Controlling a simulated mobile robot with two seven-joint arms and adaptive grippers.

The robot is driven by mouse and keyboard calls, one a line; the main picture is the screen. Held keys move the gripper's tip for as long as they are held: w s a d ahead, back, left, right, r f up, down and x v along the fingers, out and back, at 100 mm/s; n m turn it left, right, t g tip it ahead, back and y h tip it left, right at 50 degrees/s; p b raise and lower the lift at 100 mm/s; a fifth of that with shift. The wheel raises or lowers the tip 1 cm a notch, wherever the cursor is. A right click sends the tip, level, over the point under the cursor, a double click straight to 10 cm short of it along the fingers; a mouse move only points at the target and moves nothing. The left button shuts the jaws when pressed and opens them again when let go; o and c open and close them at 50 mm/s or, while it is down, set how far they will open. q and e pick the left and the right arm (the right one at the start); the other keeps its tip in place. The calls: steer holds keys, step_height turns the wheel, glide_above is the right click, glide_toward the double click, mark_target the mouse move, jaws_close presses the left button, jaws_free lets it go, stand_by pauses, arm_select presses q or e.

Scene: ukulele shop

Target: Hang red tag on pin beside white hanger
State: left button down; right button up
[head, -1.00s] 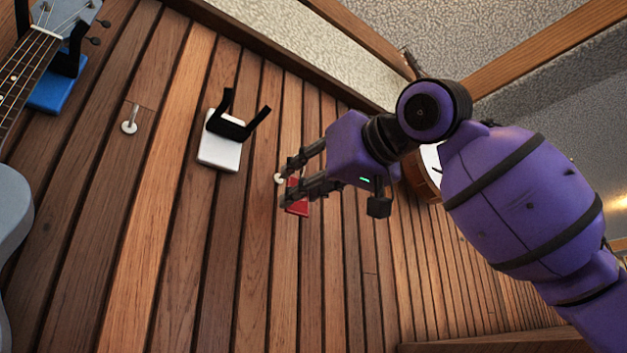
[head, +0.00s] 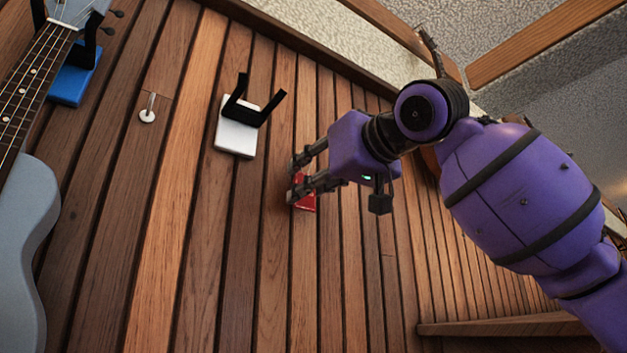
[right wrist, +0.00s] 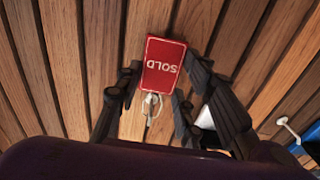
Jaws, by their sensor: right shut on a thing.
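The red tag (head: 306,194), with SOLD in white letters, is held at my right gripper (head: 295,176), close to the wooden wall. In the right wrist view the tag (right wrist: 163,66) appears with its lettering inverted, between the fingers of my right gripper (right wrist: 158,85). A pale loop (right wrist: 151,103) shows at the tag's near end; I cannot tell whether it is around a pin. The white hanger (head: 234,139), with black prongs, is on the wall left of the gripper. The pin beside it is hidden by my fingers in the head view. My left gripper is out of view.
Another pin (head: 147,113) stands on the wall left of the white hanger. A blue hanger (head: 72,88) holds a grey-blue ukulele (head: 30,240) at the far left. A wooden ledge (head: 495,325) runs at lower right. The wall below the tag is clear.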

stand_by(0.3)
steer(key=o, duration=0.9)
steer(key=v, duration=1.2)
